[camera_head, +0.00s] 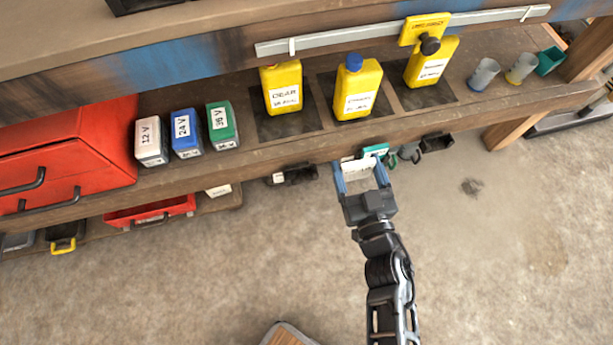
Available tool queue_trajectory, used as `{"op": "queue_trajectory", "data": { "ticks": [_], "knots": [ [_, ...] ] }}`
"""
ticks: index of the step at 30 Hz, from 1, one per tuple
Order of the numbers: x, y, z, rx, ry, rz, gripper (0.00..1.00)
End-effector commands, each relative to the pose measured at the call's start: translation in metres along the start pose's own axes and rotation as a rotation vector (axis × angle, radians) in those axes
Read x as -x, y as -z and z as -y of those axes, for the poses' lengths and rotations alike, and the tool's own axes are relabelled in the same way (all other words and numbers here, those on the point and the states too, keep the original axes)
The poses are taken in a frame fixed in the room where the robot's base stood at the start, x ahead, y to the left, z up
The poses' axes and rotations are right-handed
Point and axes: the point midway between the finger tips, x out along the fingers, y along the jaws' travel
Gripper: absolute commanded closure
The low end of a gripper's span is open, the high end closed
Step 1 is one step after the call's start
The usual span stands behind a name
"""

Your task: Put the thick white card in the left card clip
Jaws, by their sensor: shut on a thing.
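My gripper (360,171) reaches up from the lower right of the picture, with its two blue fingers on either side of a white card (358,167). It is shut on the card, which shows small text-like marks; its thickness is hard to judge. The card is in front of the workbench's front edge. Up and left of it, a small white clip (291,47) sits on the left part of a grey rail (370,33). A similar clip (526,13) is near the rail's right end. I cannot tell for certain that these are the card clips.
Yellow bottles (357,92) stand in dark recesses on the wooden bench (190,182) below the rail. Battery packs (186,135) and a red toolbox (65,155) are left; cups (484,75) are right.

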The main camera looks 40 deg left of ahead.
Motion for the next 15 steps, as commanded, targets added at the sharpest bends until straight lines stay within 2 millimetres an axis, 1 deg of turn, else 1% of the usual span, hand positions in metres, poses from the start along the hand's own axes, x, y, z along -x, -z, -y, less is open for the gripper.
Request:
{"op": "queue_trajectory", "data": {
  "ticks": [1, 5, 7, 15],
  "knots": [
    [-0.002, -0.009, 0.008, -0.002, 0.019, 0.000, 0.51],
    [-0.007, -0.016, 0.019, -0.003, 0.041, 0.000, 0.51],
    [-0.012, -0.023, 0.025, -0.003, 0.043, 0.000, 0.51],
    [-0.042, -0.053, 0.059, -0.004, 0.043, -0.001, 0.51]
  ]
}}
